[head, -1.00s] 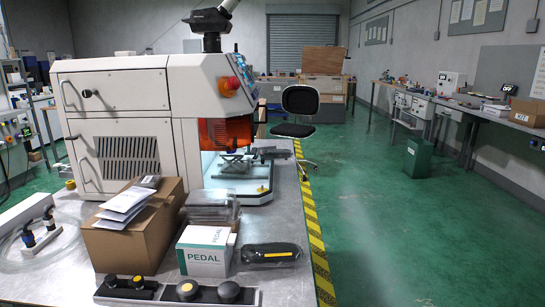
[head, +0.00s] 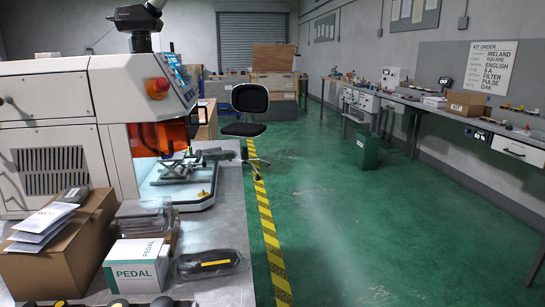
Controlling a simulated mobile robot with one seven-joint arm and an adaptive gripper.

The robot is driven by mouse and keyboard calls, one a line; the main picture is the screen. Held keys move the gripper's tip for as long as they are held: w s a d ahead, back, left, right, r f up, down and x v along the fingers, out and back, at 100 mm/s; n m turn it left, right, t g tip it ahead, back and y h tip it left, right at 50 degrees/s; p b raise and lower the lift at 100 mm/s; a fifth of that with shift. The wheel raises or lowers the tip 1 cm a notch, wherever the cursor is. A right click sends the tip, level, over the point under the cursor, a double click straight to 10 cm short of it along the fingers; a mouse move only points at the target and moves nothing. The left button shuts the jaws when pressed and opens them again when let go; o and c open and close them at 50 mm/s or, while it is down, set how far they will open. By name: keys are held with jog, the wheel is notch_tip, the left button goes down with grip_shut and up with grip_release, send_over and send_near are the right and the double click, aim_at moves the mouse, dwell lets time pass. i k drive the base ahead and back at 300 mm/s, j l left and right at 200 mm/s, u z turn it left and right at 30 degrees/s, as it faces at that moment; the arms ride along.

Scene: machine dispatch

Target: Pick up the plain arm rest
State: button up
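A long black padded piece (head: 208,263) with a yellow stripe lies on the near bench, right of the white PEDAL box (head: 137,267). It has an arm rest's shape, but the stripe means it is not plain. A second dark, flat piece (head: 218,154) lies at the bench's right side beside the machine's opening. It is too small to tell whether it is an arm rest.
The grey bench (head: 228,225) holds a white machine (head: 50,95) and a cardboard box (head: 60,255) with envelopes. A black chair (head: 249,99) stands beyond. A long side bench (head: 425,106) with small items runs along the right wall.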

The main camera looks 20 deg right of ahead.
aim_at(223, 157)
jog(key=i+l+z, duration=0.1)
jog(key=z, duration=0.35)
jog(key=i+l+z, duration=0.1)
jog(key=z, duration=0.35)
jog(key=i+z, duration=0.1)
jog(key=z, duration=0.35)
jog(key=i, duration=0.95)
jog(key=i+u, duration=0.1)
jog(key=i, duration=0.8)
jog(key=i+l, duration=0.15)
jog(key=i, duration=0.8)
jog(key=j+u, duration=0.15)
jog(key=u, duration=0.2)
jog(key=j+u, duration=0.15)
jog(key=u, duration=0.2)
jog(key=i+j+u, duration=0.1)
jog(key=u, duration=0.25)
jog(key=j, duration=0.25)
